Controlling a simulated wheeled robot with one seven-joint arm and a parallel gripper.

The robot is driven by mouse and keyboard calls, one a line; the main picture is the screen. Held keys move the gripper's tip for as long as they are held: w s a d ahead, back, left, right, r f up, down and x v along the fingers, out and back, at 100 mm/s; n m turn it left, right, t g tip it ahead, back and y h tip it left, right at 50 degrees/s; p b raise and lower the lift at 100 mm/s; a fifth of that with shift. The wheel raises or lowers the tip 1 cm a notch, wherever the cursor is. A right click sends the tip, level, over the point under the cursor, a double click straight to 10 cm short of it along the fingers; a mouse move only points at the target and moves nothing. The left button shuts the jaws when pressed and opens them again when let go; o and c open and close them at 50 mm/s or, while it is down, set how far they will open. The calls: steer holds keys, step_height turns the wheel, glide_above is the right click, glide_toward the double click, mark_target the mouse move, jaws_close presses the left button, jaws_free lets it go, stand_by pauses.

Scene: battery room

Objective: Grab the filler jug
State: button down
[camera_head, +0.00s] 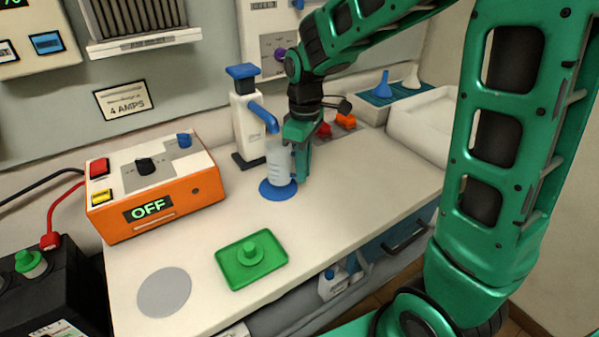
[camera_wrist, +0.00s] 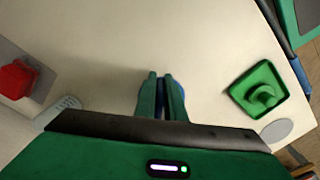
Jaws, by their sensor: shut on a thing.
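The filler jug (camera_head: 278,165) is a clear, pale-blue vessel with faint markings. It is upright below the blue spout of the white dispenser (camera_head: 246,128), at the round blue pad (camera_head: 276,192). I cannot tell whether its base touches the pad. My gripper (camera_head: 303,170) is at the jug's right side, pointing down, shut on the jug there. In the wrist view my fingers (camera_wrist: 161,90) are nearly together with a bit of blue between them; the jug's body is not recognisable there.
An orange charger (camera_head: 155,187) reading OFF stands left of the jug. A green tray (camera_head: 262,277) and grey disc (camera_head: 164,292) lie in front. The counter right of my gripper is clear.

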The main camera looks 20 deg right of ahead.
steer(key=shift+r, duration=0.85)
steer(key=shift+s+r, duration=0.15)
steer(key=shift+s, duration=0.15)
steer(key=shift+s+d, duration=0.6)
steer(key=shift+s, duration=2.25)
steer(key=shift+s+d, duration=0.55)
steer(key=shift+s, duration=2.25)
steer(key=shift+s+d, duration=0.6)
steer(key=shift+s, duration=2.25)
steer(key=shift+w+d, duration=0.1)
